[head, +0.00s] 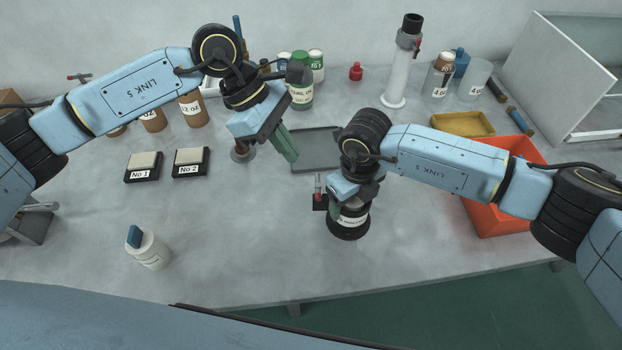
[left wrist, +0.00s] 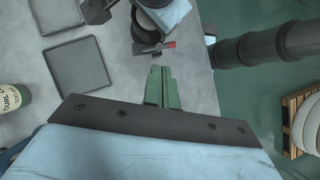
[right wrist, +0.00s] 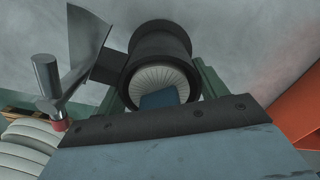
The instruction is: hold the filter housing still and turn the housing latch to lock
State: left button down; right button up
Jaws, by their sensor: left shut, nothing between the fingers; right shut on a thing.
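The filter housing (head: 349,230), a dark cylinder with a white label, stands upright on the table right of centre. My right gripper (head: 350,203) is shut on it from above. In the right wrist view, green fingers flank the dark housing (right wrist: 160,38), with a pale pleated ring and a blue piece inside. The housing latch (head: 318,187), with a red part, projects at its left side; it also shows in the left wrist view (left wrist: 154,48). My left gripper (head: 288,152) is shut and empty, above the table left of the latch and apart from it.
A grey tray (head: 314,149) lies behind the housing. An orange crate (head: 490,218) is at the right. Black blocks marked No 1 (head: 142,168) and No 2 (head: 190,163) lie left. The front middle table is clear.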

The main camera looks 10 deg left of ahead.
pick_arm(q)
jog(key=a+f+n+t+h, duration=0.3)
jog(key=a+n, duration=0.1)
jog(key=a, duration=0.5)
jog(key=d+r+x, duration=0.1)
jog(key=x, duration=1.2)
jog(key=shift+s+d+r, duration=0.2)
jog(key=shift+s+r, duration=0.05)
